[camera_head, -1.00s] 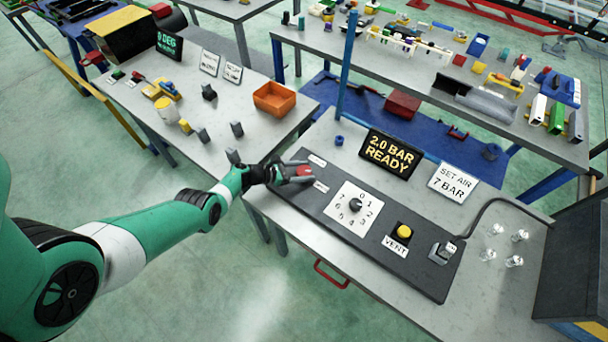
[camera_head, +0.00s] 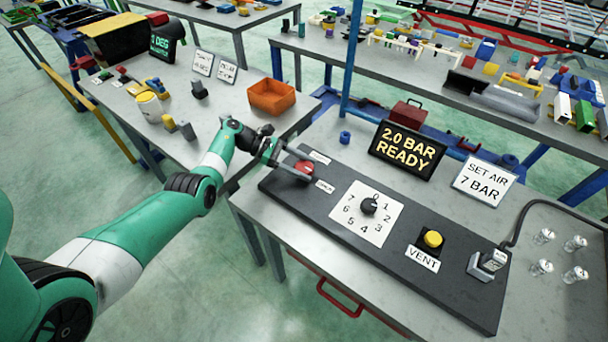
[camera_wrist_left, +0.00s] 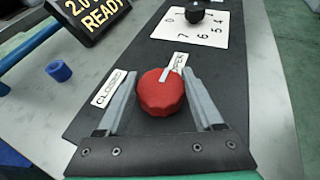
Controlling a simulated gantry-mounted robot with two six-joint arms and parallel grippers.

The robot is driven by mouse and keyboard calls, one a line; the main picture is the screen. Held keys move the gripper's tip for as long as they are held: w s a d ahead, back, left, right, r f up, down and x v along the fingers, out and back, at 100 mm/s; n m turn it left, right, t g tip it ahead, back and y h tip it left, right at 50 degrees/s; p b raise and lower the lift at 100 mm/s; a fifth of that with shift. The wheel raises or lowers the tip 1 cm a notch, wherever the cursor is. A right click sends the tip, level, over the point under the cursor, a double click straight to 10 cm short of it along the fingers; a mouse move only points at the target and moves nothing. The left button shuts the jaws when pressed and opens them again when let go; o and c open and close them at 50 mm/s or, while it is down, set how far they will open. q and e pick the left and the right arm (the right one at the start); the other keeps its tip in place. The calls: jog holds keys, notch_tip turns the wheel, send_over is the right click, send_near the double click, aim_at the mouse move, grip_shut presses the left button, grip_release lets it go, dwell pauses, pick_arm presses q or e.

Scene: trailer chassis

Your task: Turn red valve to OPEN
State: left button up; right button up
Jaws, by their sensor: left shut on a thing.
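The red valve (camera_head: 303,167) is a round knob at the left end of the black panel (camera_head: 400,247). My left gripper (camera_head: 297,167) is at it. In the left wrist view the red valve (camera_wrist_left: 160,93) sits between the two fingers of my left gripper (camera_wrist_left: 162,98), which is shut on it. A white pointer line on the knob points toward the OPEN label (camera_wrist_left: 178,62), which the knob and a finger partly border. The CLOSED label (camera_wrist_left: 108,88) lies left of the knob. My right gripper is not in view.
The panel also carries a numbered dial (camera_head: 369,205), a yellow VENT button (camera_head: 433,240) and a grey switch (camera_head: 487,264). A display (camera_head: 407,150) reads 2.0 BAR READY. A blue ring (camera_head: 345,137) lies behind the panel.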

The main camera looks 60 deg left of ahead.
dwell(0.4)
pick_arm(q)
jog(key=o, duration=1.4)
jog(key=shift+c, duration=0.2)
jog(key=shift+s, duration=0.1)
jog(key=b+v, duration=0.1)
jog(key=v, duration=1)
jog(key=shift+a+r, duration=0.15)
jog(key=shift+a, duration=0.1)
jog(key=shift+s, duration=0.1)
